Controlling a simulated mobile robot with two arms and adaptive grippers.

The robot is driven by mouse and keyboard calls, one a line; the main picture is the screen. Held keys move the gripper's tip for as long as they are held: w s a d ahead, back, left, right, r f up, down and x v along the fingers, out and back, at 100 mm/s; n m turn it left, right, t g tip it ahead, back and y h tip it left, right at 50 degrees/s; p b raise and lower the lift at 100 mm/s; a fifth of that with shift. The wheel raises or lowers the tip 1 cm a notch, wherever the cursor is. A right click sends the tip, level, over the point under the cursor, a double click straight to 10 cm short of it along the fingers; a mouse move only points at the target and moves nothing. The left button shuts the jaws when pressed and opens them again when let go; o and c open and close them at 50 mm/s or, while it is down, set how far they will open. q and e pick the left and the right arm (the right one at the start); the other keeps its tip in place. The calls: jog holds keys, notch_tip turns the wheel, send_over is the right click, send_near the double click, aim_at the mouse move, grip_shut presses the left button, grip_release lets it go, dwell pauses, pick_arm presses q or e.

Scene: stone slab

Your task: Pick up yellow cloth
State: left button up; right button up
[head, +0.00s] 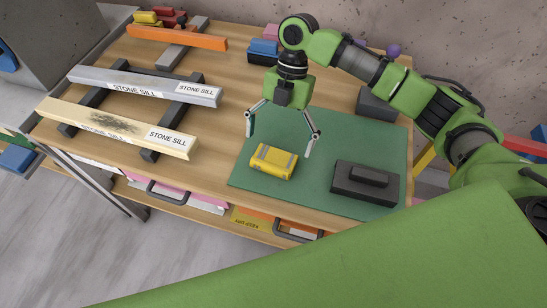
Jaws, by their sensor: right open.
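The yellow cloth (273,161) lies as a folded bundle with a grey band on the green mat (330,140), near the mat's left front part. My right gripper (279,143) hangs above and just behind the cloth with its two fingers spread wide. It is open and nothing is between its fingers. It appears apart from the cloth; the exact height gap is hard to tell. My left gripper is not in the head view.
A dark block with a handle (365,183) sits right of the cloth on the mat. A dark grey box (380,104) stands behind. Two stone sills, one stained (118,127) and one grey (145,86), rest on dark bars at left. Blue and pink blocks (264,47) lie behind the gripper.

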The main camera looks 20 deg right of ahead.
aim_at(274, 157)
jog(key=x, duration=0.3)
jog(key=shift+a+f+p, duration=0.25)
jog(key=shift+p, duration=0.15)
jog(key=shift+f, duration=0.2)
jog(key=c, duration=1.2)
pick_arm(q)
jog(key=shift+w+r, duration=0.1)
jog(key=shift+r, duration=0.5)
pick_arm(e)
jog(key=shift+r, duration=0.1)
